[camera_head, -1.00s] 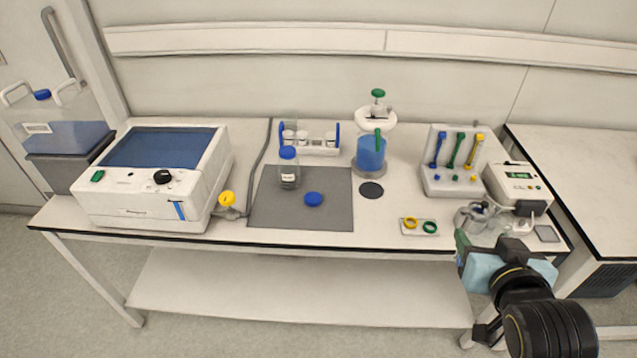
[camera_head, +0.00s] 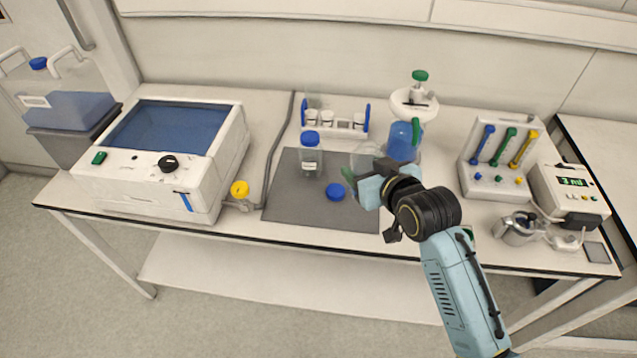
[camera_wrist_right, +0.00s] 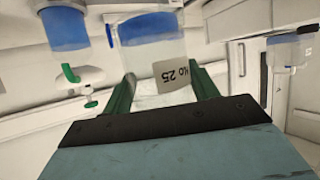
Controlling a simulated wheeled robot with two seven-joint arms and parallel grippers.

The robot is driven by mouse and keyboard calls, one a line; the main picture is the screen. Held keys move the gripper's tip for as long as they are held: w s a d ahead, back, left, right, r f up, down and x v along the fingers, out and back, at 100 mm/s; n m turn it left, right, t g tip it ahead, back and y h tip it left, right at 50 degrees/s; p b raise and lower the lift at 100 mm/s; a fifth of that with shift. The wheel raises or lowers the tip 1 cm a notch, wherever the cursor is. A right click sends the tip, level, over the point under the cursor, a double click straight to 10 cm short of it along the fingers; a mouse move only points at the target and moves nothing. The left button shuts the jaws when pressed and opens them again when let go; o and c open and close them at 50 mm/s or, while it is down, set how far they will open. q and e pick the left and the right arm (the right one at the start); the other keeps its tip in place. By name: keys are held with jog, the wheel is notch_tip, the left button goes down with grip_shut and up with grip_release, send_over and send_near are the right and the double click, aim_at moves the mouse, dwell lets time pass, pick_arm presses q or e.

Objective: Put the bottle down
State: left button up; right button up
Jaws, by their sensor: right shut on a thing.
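My right gripper (camera_head: 357,182) is over the right part of the dark grey mat (camera_head: 290,205), with its arm coming in from the lower right. In the right wrist view its green fingers (camera_wrist_right: 165,95) are shut on a clear bottle (camera_wrist_right: 140,70). That bottle has a blue band or contents and a pale label with upside-down lettering. In the head view it shows only as a faint clear shape (camera_head: 366,156), partly behind the gripper. I cannot tell whether its base touches the mat. My left gripper is not in view.
A blue-capped bottle (camera_head: 311,158) stands on the mat, and a loose blue cap (camera_head: 335,191) lies near the gripper. Behind are a rack of jars (camera_head: 340,124) and a blue reactor vessel (camera_head: 402,143). A white machine (camera_head: 165,160) fills the left. The mat's front left is clear.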

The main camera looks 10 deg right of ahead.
jog(key=n+y, duration=0.1)
jog(key=y, duration=0.1)
send_over(345, 212)
notch_tip(345, 212, down, 4)
jog(key=shift+f, duration=0.1)
notch_tip(345, 212, down, 6)
jog(key=shift+r+b, duration=0.25)
jog(key=shift+b, duration=0.65)
jog(key=shift+f+b, duration=0.5)
jog(key=shift+f, duration=1.5)
jog(key=shift+f, duration=0.2)
jog(key=o, duration=1.2)
jog(key=shift+r, duration=0.15)
